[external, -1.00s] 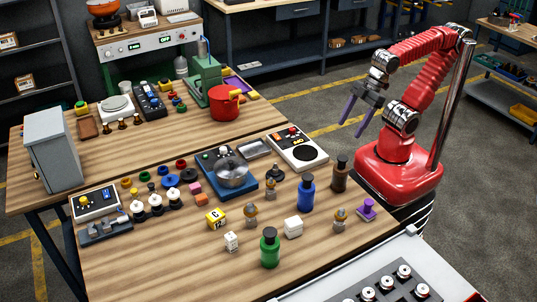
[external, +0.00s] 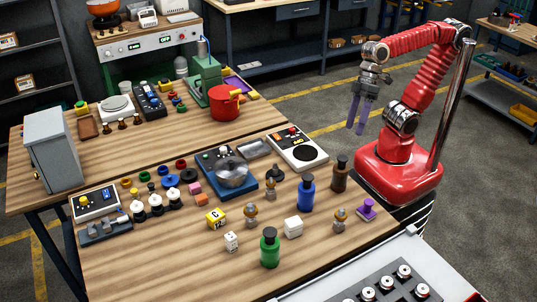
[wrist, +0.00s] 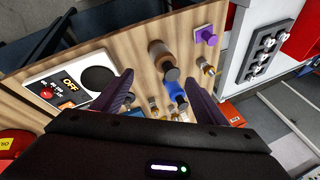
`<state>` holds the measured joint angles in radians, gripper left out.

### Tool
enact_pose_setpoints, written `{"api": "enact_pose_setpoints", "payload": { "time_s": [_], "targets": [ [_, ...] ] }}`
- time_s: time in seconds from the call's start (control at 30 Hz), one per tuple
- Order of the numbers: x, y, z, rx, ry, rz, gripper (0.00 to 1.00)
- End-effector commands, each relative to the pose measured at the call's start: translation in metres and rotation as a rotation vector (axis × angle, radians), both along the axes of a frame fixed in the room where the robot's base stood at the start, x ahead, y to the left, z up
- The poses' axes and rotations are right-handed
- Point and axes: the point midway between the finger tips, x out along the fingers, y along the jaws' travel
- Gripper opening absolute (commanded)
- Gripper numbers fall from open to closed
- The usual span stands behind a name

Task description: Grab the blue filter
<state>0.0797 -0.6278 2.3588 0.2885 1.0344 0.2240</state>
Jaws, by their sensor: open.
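No part is plainly marked as a filter. The blue things on the front bench are an upright blue bottle (external: 306,194) with a dark cap and a flat blue round piece (external: 172,180) among small coloured rings further left. My gripper (external: 356,129) is open and empty, with purple fingers pointing down, in the air beyond the bench's right edge and apart from both. In the wrist view, my gripper (wrist: 159,78) has its fingers spread, and the blue bottle (wrist: 176,92) shows between and beyond them. The flat blue piece cannot be made out there.
A brown bottle (external: 340,174) stands close to the blue one, with a purple part (external: 367,209) to its right. A green bottle (external: 269,247), a white cube (external: 293,227) and small metal fittings stand nearby. A white instrument (external: 298,148) lies behind.

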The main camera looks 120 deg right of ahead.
Motion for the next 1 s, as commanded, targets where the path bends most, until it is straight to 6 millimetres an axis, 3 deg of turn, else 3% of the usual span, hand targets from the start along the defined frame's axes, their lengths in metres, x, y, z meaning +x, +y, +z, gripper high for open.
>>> {"api": "enact_pose_setpoints", "payload": {
  "time_s": [0.2,0.47,0.7,1.0],
  "targets": [
    [0.027,0.025,-0.007,0.334,0.139,-0.298,0.67],
    [0.073,0.04,-0.002,0.743,0.321,-0.676,0.67],
    [0.12,0.034,0.008,1.088,0.485,-0.987,0.67],
    [0.155,0.016,0.015,1.336,0.606,-1.196,0.67]
  ]
}}
